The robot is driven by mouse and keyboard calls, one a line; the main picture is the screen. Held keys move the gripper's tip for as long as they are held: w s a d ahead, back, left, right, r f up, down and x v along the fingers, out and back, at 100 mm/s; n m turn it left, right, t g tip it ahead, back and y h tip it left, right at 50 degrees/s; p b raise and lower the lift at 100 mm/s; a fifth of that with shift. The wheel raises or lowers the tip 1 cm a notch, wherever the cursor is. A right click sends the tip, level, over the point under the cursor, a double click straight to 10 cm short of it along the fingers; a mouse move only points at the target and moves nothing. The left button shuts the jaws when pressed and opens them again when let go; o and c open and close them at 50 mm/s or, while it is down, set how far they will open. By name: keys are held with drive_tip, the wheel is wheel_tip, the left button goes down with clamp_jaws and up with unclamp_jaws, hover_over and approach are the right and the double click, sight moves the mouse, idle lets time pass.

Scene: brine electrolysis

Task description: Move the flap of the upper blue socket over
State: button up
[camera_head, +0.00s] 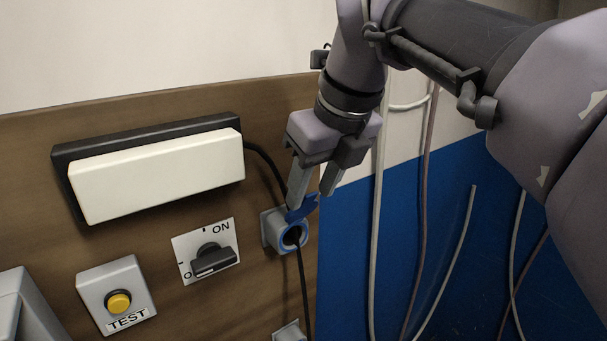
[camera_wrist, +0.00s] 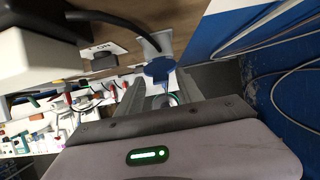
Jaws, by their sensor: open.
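The upper blue socket (camera_head: 289,236) sits on a grey mount on the brown board, near the board's right edge. Its blue flap (camera_head: 301,208) stands up, raised away from the round opening. The flap also shows as a blue disc in the wrist view (camera_wrist: 158,69), just ahead of my fingers. My gripper (camera_head: 313,193) is open above the socket, with its fingertips close to the flap, one to each side. I cannot tell whether either finger touches it. In the wrist view my gripper (camera_wrist: 162,88) holds nothing.
A black cable (camera_head: 268,160) runs down past the socket. A rotary switch (camera_head: 213,260), a yellow TEST button (camera_head: 118,302) and a white box (camera_head: 157,175) are to the left. A second grey mount (camera_head: 289,332) is below. Hoses (camera_head: 377,220) hang at right.

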drive_tip(key=shift+w, duration=0.15)
drive_tip(key=shift+c, duration=0.4)
clamp_jaws()
idle(1.0)
